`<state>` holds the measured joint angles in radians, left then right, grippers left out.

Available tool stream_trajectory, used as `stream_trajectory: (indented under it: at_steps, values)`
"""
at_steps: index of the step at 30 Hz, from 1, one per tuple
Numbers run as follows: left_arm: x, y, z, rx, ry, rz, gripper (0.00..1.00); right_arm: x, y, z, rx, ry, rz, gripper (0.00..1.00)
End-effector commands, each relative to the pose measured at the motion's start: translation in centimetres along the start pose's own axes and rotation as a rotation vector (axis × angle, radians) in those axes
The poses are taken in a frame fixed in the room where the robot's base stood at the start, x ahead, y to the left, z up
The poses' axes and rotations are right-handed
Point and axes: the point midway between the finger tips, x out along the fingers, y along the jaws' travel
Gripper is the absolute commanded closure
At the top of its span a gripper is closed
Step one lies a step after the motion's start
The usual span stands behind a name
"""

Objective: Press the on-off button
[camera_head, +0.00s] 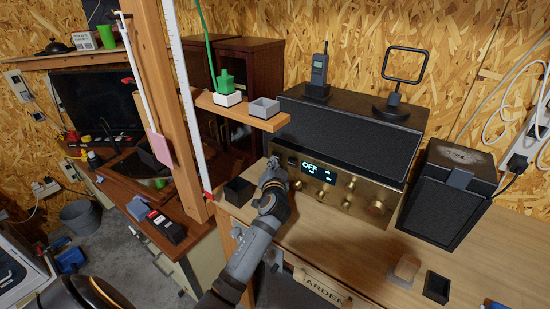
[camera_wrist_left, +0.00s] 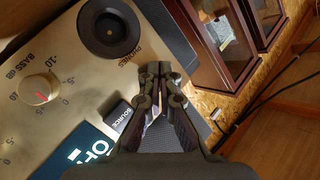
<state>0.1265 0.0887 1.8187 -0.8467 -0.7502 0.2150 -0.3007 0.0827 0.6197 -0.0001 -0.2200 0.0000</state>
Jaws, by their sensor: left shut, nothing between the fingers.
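The brass-fronted amplifier (camera_head: 340,192) stands on the plank bench, and its lit display (camera_head: 312,166) reads OFF. My left gripper (camera_head: 272,168) is shut and empty at the left end of its front panel. In the left wrist view the shut fingers (camera_wrist_left: 159,70) point at the panel's edge area, beside a round black phones socket (camera_wrist_left: 108,30) and a dark button marked SOURCE (camera_wrist_left: 119,117). My right gripper is not in view.
A black speaker box (camera_head: 350,122) sits above the amplifier, with a handset (camera_head: 319,72) on top. A small shelf (camera_head: 240,113) juts out above my left gripper. A dark open box (camera_head: 239,190) stands just left of it.

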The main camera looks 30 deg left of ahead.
Motion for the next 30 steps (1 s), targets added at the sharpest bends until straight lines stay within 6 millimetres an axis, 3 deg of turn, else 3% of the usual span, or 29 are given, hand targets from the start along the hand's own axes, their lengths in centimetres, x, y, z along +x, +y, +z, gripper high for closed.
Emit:
stream_trajectory:
  at_steps: [30]
  values:
    - [0.66,0.32,-0.44,-0.001,0.002,0.000,1.00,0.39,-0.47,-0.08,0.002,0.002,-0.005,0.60]
